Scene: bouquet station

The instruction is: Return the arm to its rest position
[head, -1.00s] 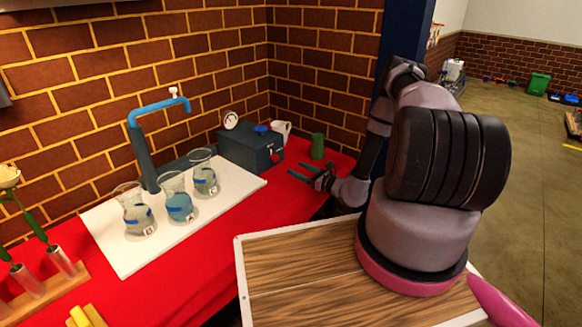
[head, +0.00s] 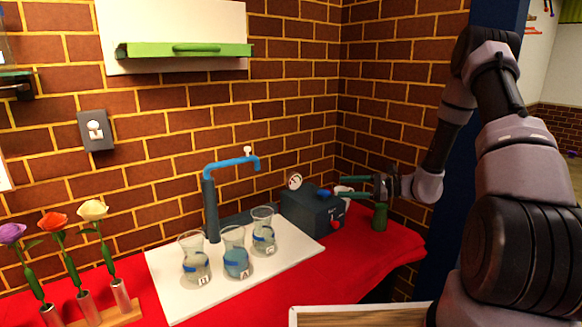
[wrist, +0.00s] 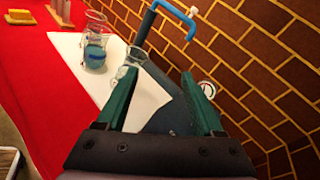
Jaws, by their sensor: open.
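In the wrist view the open fingers (wrist: 160,103) point toward the white board and the blue tap. My arm is raised at the right side of the head view, bent down to the gripper. I cannot tell the exact gap between the gripper and the box.
A dark box (head: 308,212) with a gauge and a green cup (head: 380,217) stand near the gripper. Three glass vases, one being the middle vase (head: 235,262), stand on a white board (head: 190,302) by a blue tap (head: 230,163). Three flowers stand in a rack (head: 128,317) at left. A brick wall closes the back.

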